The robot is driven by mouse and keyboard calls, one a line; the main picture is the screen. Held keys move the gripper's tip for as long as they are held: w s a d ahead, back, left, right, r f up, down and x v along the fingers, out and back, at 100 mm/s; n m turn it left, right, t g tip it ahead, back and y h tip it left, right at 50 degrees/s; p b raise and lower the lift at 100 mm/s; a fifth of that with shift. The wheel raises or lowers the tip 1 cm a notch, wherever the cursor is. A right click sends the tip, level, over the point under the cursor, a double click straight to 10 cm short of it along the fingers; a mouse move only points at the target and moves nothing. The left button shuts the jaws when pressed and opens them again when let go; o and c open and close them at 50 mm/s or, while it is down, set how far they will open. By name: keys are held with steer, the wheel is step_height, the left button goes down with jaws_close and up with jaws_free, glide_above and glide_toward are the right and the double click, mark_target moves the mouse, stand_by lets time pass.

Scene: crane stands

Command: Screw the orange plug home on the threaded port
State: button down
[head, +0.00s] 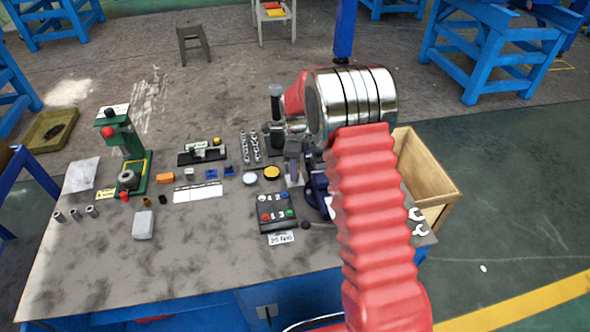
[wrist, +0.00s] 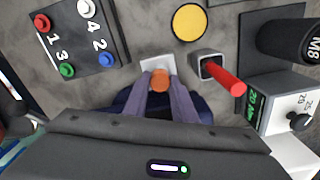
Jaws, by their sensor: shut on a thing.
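The orange plug (wrist: 160,80) shows in the wrist view between the tips of my gripper (wrist: 161,83), whose two grey-purple fingers are shut on it. A pale square plate (wrist: 152,63) lies just beyond the plug. The threaded port is not visible; the plug and fingers cover that spot, and I cannot tell how deep the plug sits. In the head view my gripper (head: 293,172) is partly hidden behind my arm, low over the right part of the bench. The plug cannot be made out there.
A panel with coloured knobs (wrist: 80,38) is left of my gripper, and a yellow disc (wrist: 189,22) is beyond it. A square holder (wrist: 206,65) with a red-handled tool (wrist: 225,78) stands close on the right. A black M8 cylinder (wrist: 285,42) is farther right.

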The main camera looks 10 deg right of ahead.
steer(key=shift+m, duration=2.2)
steer(key=c, duration=1.4)
jaws_free()
steer(key=shift+c, duration=0.7)
steer(key=n, duration=0.4)
steer(key=shift+n, duration=0.6)
